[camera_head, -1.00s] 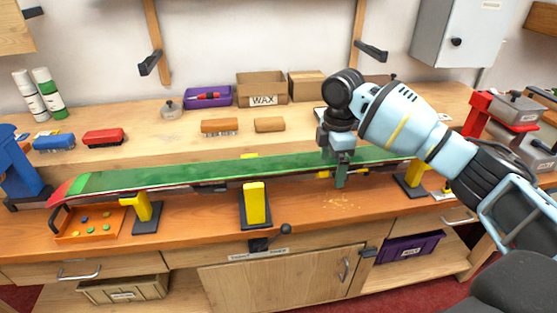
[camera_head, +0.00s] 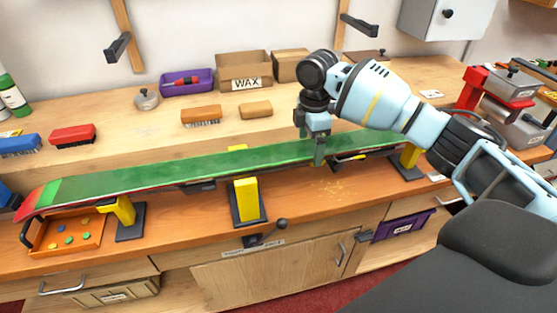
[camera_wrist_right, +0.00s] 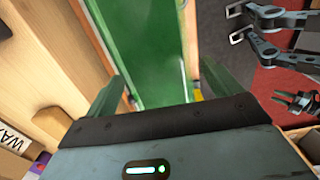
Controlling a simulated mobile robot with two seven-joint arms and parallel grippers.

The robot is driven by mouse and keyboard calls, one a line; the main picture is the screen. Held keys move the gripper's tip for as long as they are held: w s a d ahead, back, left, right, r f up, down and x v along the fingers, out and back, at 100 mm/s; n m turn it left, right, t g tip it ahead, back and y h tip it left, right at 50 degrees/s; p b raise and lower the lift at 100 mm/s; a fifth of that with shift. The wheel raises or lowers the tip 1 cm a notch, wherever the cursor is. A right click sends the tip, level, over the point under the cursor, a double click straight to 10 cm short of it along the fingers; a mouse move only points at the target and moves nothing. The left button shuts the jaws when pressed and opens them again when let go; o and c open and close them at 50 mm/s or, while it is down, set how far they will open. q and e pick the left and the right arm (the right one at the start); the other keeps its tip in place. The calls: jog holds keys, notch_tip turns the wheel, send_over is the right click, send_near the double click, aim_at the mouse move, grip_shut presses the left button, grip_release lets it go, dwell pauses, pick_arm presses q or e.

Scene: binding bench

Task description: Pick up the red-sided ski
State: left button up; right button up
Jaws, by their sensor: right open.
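The red-sided ski (camera_head: 190,167) lies lengthwise along the front of the bench, green face up, with a red edge and a red tip at the left end. It rests on yellow supports. My right gripper (camera_head: 318,152) is above the ski's right half, with a finger showing at the near edge. In the right wrist view, the ski (camera_wrist_right: 142,45) runs between the two spread fingers of the right gripper (camera_wrist_right: 163,85). The jaws are open, and contact with the ski cannot be told. My left gripper does not show in the head view.
Yellow-topped vises (camera_head: 246,200) stand under the ski. An orange tray (camera_head: 65,250) with small discs is below the tip. Brushes (camera_head: 201,115), a purple bin (camera_head: 187,83) and a wax box (camera_head: 244,70) stand behind. A lever (camera_head: 268,235) sticks out at the front.

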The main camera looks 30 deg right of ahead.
jog(key=shift+f, duration=0.1)
jog(key=shift+w+a+f, duration=0.1)
jog(key=shift+f, duration=1.1)
jog(key=shift+w+f, duration=0.1)
jog(key=shift+f, duration=1.05)
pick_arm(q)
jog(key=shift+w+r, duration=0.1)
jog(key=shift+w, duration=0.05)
pick_arm(e)
jog(key=c, duration=1)
jog(key=shift+w+r, duration=0.1)
jog(key=shift+r, duration=0.05)
jog(key=shift+c, duration=0.8)
jog(key=shift+r, duration=0.1)
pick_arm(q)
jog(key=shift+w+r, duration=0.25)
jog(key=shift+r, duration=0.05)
pick_arm(e)
notch_tip(320, 180, up, 10)
jog(key=shift+f, duration=0.1)
jog(key=c, duration=0.3)
